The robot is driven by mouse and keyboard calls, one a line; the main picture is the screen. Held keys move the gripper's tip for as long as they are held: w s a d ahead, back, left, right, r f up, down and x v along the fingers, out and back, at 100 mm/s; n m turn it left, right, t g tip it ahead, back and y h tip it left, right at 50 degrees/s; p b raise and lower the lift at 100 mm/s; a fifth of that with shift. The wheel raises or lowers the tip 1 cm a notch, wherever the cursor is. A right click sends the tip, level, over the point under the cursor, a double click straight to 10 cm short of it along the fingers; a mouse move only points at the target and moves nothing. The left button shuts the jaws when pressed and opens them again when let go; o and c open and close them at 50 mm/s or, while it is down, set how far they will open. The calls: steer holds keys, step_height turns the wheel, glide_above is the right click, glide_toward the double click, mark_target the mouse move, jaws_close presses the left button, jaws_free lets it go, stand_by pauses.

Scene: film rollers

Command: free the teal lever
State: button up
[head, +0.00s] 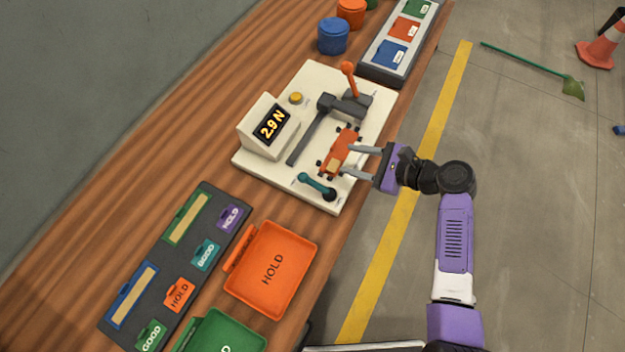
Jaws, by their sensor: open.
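The teal lever (317,186) lies low at the near corner of a cream test fixture (258,173) on the wooden bench. An orange roller cart (341,148) with dark wheels sits on the fixture just beyond the lever. My gripper (350,160) is open, coming from the right, with its two grey fingers at the cart's right side. I cannot tell whether the fingers touch the cart. The lever is to the lower left of the fingers and apart from them.
An orange-knobbed lever (349,80) stands upright by a dark bar (312,130). The display (271,124) reads 2.9 N. An orange HOLD tray (272,268), a green tray (222,335) and a dark tag board (150,262) lie nearer. Blue (333,36) and orange pots stand beyond.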

mark_target(316, 182)
steer(key=s+a+m+g+y, duration=0.1)
steer(key=s, duration=0.1)
steer(key=s+a+m+g, duration=0.1)
steer(key=s, duration=0.1)
steer(key=s+a+g+y, duration=0.1)
steer(key=s+a, duration=0.1)
steer(key=shift+s+m+y, duration=0.15)
steer(key=shift+m+y, duration=0.15)
steer(key=shift+m, duration=0.1)
steer(key=shift+x, duration=3.85)
steer(key=shift+f, duration=0.1)
jaws_close()
